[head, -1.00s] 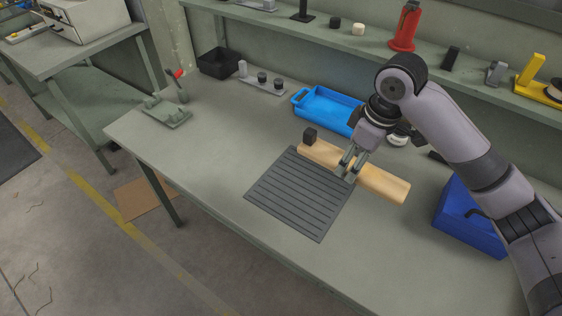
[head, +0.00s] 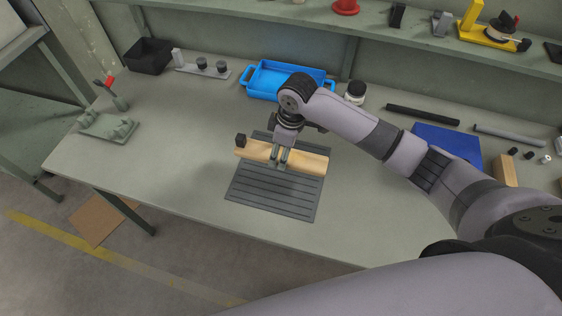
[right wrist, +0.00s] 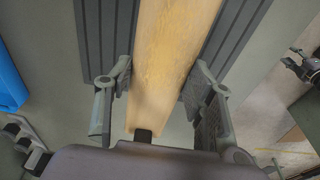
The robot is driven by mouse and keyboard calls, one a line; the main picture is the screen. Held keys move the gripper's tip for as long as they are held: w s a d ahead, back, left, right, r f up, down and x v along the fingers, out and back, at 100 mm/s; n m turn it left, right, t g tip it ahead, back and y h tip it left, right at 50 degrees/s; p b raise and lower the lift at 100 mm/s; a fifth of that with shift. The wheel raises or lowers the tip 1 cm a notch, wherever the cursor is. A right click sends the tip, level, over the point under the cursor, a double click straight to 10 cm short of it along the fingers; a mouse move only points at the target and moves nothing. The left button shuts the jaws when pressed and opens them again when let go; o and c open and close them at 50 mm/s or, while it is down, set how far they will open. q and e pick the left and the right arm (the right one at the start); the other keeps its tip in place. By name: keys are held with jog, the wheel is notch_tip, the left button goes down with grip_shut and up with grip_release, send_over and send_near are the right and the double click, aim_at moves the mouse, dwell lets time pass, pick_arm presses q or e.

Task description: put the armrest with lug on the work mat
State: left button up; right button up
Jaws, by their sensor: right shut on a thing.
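The armrest with lug is a pale wooden bar (head: 312,163) with a small dark lug (head: 240,141) at its left end in the head view. My right gripper (head: 281,163) is shut on the bar near its middle. The bar lies across the far half of the dark ribbed work mat (head: 270,198); I cannot tell whether it touches the mat. In the right wrist view the bar (right wrist: 172,60) runs between the two fingers (right wrist: 163,90), with the mat (right wrist: 103,40) on both sides.
A blue tray (head: 262,90) stands behind the mat, with a small jar (head: 355,92) beside it. A green fixture (head: 108,126) and black bin (head: 148,56) are left. Bench room left of the mat is clear.

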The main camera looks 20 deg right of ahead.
aim_at(280, 171)
notch_tip(280, 171, down, 3)
jog(key=shift+r, duration=0.1)
notch_tip(280, 171, down, 4)
jog(key=shift+f+p, duration=0.1)
jog(key=shift+p, duration=0.2)
pick_arm(q)
jog(key=shift+w+a+r, duration=0.4)
jog(key=shift+w+a, duration=0.1)
jog(key=shift+w, duration=0.05)
jog(key=shift+s+d, duration=0.1)
jog(key=shift+d, duration=0.05)
pick_arm(e)
jog(key=o, duration=1.3)
jog(key=shift+f, duration=0.1)
jog(key=r, duration=0.4)
jog(key=d+r, duration=0.1)
jog(key=r, duration=0.3)
jog(key=s+r+b, duration=0.1)
jog(key=r, duration=0.3)
jog(key=shift+d+r, duration=0.1)
jog(key=shift+d, duration=0.15)
pick_arm(q)
jog(key=shift+f, duration=0.55)
